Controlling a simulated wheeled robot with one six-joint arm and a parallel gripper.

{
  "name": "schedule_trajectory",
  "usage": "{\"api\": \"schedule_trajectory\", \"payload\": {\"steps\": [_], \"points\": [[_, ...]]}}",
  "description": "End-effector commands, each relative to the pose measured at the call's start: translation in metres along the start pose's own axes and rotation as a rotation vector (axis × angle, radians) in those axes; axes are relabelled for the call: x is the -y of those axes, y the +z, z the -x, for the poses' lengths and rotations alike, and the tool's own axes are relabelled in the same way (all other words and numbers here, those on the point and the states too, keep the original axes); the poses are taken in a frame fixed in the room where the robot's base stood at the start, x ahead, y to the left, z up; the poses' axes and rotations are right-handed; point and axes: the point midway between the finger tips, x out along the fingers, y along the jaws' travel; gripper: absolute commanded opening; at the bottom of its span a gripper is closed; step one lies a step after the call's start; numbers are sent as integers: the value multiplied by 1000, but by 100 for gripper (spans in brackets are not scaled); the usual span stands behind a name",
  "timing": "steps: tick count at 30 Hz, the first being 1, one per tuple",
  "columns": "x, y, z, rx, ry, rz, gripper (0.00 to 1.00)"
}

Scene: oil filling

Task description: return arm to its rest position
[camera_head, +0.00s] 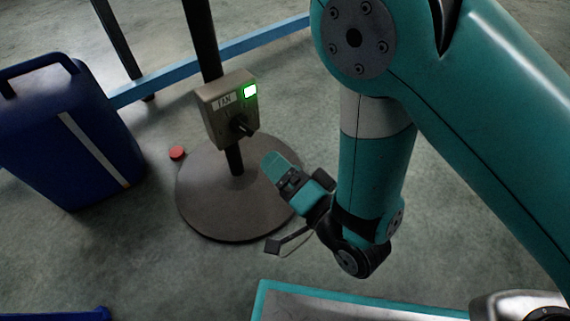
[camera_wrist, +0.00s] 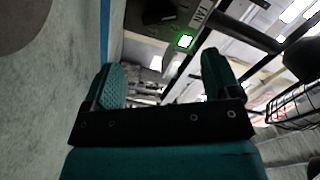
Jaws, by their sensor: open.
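My arm reaches down from the upper right in the head view. My gripper (camera_head: 283,172) hangs low near the grey post base, pointing toward the upper left. Its two teal fingers stand apart in the wrist view, with nothing between the fingertips (camera_wrist: 165,78). In the head view the fingers overlap, so the gap is hard to see there. The grey control box (camera_head: 214,116) on the post has a lit green button and a dark knob. It is above and left of my gripper, apart from it. The lit box also shows beyond the fingers in the wrist view (camera_wrist: 185,40).
A round grey base (camera_head: 205,205) carries the post. A blue canister (camera_head: 55,140) stands at the left, with a small red cap (camera_head: 177,153) on the floor beside it. A blue rail (camera_head: 245,45) runs behind. A wire basket (camera_wrist: 292,105) shows at the right.

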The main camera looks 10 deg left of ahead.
Motion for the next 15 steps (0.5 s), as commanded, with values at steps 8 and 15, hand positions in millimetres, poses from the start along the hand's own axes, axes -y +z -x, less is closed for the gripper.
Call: {"api": "schedule_trajectory", "payload": {"steps": [8,15], "points": [[0,0,0,0,0,0,83],[3,-3,-2,1,6,3,83]]}}
